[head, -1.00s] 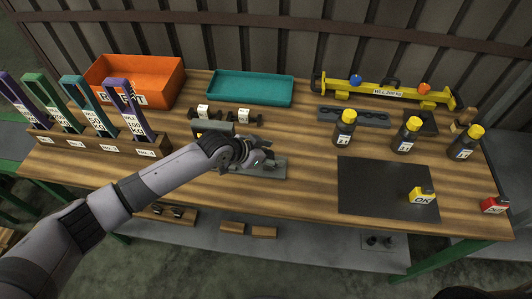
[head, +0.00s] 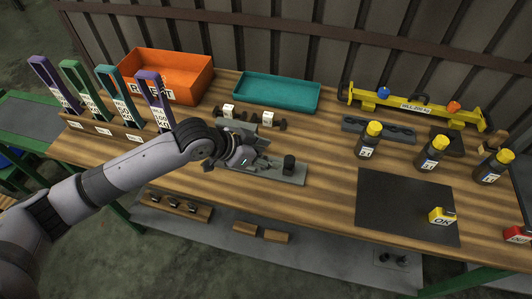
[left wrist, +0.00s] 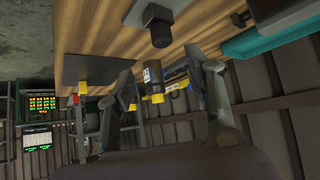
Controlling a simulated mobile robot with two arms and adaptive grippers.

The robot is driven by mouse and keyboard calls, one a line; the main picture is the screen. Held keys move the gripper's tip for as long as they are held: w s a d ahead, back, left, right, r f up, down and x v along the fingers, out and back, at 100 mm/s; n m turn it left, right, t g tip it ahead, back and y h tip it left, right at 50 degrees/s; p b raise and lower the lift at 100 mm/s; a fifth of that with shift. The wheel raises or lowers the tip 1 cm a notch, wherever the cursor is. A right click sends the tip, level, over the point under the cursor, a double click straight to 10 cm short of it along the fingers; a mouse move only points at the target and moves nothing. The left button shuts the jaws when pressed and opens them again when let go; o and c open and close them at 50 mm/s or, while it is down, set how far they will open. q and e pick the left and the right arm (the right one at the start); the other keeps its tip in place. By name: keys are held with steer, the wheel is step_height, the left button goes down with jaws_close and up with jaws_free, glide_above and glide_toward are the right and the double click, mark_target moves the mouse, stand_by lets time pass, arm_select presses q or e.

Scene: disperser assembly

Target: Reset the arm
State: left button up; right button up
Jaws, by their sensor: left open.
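My left arm comes in from the left in the head view. Its gripper (head: 246,158) is above the left part of a grey fixture plate (head: 290,178) on the bench. The gripper is open, with nothing between its fingers. In the left wrist view the two fingers (left wrist: 166,78) stand wide apart. A black cylindrical part (head: 289,163) stands on the plate, to the right of the gripper and apart from it. It also shows in the left wrist view (left wrist: 160,30). The hand hides part of the fixture.
Colored upright handles (head: 113,95) stand in a rack at left. An orange bin (head: 190,85) and a teal tray (head: 275,100) are behind. Yellow-capped bottles (head: 368,142), a yellow beam (head: 415,108) and a black mat (head: 400,205) with a yellow OK block (head: 441,215) are at right.

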stand_by(0.3)
arm_select(q)
steer(key=s+d+f+n, duration=0.1)
steer(key=s+f+n, duration=0.1)
steer(key=s, duration=0.6)
steer(key=s+a+f+n+g+y, duration=0.1)
steer(key=s+a+f+n+y, duration=0.25)
steer(key=s+a, duration=0.55)
steer(key=s+a+f+n+y, duration=0.35)
steer(key=s+a, duration=0.35)
steer(key=a, duration=0.4)
step_height(320, 180, down, 28)
steer(key=s+g+b, duration=0.2)
steer(key=s+a+f+b, duration=0.1)
steer(key=s+a+f, duration=0.2)
steer(key=s+f, duration=1.3)
steer(key=shift+s+f+g+y, duration=0.3)
steer(key=shift+g, duration=0.1)
